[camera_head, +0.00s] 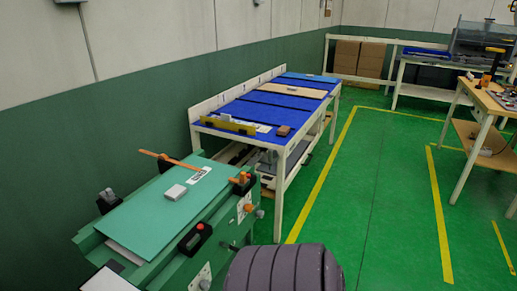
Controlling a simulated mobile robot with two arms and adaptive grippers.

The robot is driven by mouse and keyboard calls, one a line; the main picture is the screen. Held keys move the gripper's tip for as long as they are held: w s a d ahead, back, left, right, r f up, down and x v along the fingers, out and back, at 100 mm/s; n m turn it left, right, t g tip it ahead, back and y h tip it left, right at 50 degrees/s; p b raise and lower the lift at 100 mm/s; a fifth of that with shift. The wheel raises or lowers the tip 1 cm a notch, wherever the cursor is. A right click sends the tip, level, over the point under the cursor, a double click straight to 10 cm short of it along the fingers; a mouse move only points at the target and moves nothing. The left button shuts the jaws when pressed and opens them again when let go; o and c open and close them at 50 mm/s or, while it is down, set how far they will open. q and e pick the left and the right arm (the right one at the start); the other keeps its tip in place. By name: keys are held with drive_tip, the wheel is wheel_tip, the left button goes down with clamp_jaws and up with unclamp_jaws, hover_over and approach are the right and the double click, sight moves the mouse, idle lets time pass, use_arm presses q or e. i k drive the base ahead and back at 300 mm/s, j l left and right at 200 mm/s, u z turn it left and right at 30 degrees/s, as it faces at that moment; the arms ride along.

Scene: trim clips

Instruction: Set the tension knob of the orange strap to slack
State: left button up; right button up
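The orange strap (170,160) shows as a thin bar, running at a slant over the far edge of the green bench panel (140,220). An orange-topped dark fitting (242,182) stands at the bench's right corner. Small round knobs show on the bench's side below it. I cannot tell which part is the tension knob, nor its setting. Neither of my grippers is in view.
A white block (175,191) lies on the panel. A black fitting with a red button (195,239) sits at the near edge, another dark fitting (108,200) at the left. A blue-topped table (255,109) stands behind. The green floor (385,200) is clear to the right.

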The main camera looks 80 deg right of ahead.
sight(248, 208)
drive_tip(key=z, duration=2.2)
